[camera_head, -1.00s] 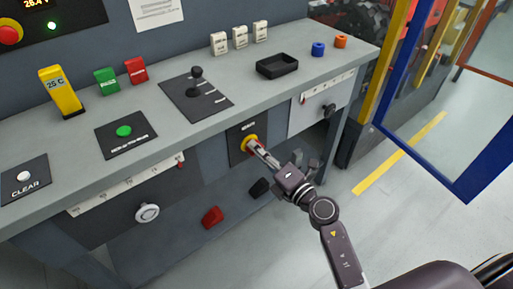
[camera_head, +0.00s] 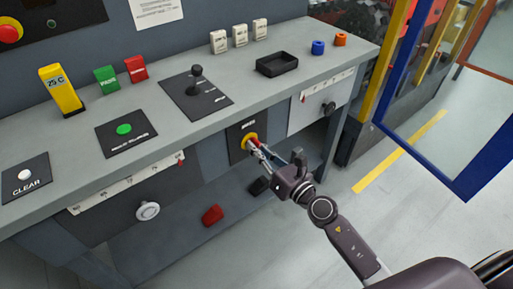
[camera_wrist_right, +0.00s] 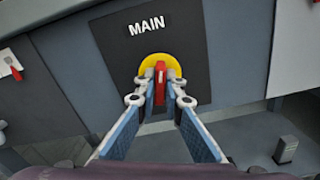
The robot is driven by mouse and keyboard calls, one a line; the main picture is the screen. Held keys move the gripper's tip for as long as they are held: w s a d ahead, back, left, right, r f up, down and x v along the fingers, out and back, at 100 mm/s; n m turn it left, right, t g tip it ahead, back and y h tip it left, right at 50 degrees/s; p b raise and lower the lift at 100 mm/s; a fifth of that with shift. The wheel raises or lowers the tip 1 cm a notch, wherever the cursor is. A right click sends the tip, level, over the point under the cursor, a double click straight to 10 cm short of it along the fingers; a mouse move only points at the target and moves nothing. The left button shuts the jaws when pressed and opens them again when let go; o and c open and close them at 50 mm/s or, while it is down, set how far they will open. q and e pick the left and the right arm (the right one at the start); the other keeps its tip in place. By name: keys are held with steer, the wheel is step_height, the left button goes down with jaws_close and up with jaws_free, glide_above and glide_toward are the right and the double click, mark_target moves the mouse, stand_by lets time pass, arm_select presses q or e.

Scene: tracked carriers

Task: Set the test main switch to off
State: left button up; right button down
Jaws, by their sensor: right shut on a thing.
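The main switch is a red handle (camera_wrist_right: 160,83) on a yellow disc (camera_wrist_right: 148,63), set in a dark plate (camera_wrist_right: 108,50) marked MAIN on the bench front. In the wrist view the handle stands upright in the picture. My right gripper (camera_wrist_right: 160,92) is shut on it, one fingertip on each side. In the head view, the yellow disc (camera_head: 245,140) shows at the fingertips of my right gripper (camera_head: 255,146), which partly hide the handle. The panel display at the top left is dark. My left gripper is out of view.
The bench top (camera_head: 215,118) holds a lever (camera_head: 196,78), a black tray (camera_head: 277,65) and several coloured blocks. A red pedal (camera_head: 213,215) and a black pedal (camera_head: 259,186) sit below. A blue-framed gate (camera_head: 430,165) stands at right. The floor before the bench is clear.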

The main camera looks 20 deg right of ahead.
steer(key=shift+f+n, duration=0.1)
steer(key=shift+n, duration=1.4)
steer(key=c, duration=2)
jaws_free()
steer(key=shift+c, duration=0.2)
steer(key=shift+s, duration=0.1)
steer(key=v, duration=1.2)
steer(key=shift+d, duration=0.1)
